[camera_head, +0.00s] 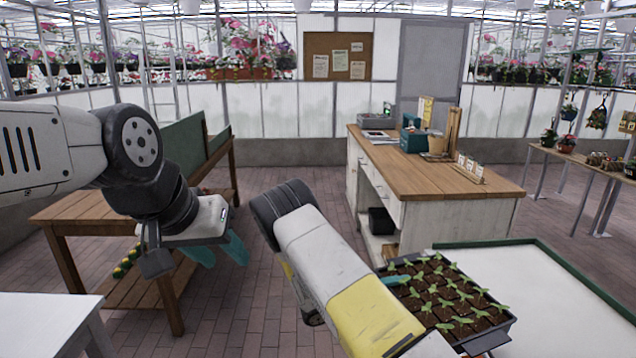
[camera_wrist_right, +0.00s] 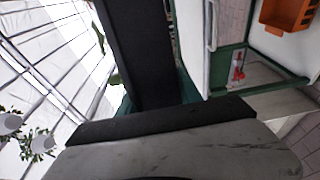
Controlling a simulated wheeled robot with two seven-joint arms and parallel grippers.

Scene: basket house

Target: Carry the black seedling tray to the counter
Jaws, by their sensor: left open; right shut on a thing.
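The black seedling tray (camera_head: 498,336) is at the lower right of the head view, filled with soil and several rows of green seedlings. It overlaps the white, green-rimmed table; I cannot tell whether it rests there or is raised. My right gripper (camera_head: 396,281) is shut on the tray's left side, one teal finger showing at the rim; my forearm hides the rest. My left gripper (camera_head: 217,250) is open and empty, in the air in front of the wooden bench. The counter (camera_head: 408,180), wood-topped with a white base, stands beyond the tray.
The counter holds a teal box (camera_head: 413,140), a pot, small white cards (camera_head: 469,167) and a grey device. Its near top is clear. The green-rimmed table (camera_head: 540,290) is at right, a wooden bench (camera_head: 75,207) at left. Brick floor lies open between bench and counter.

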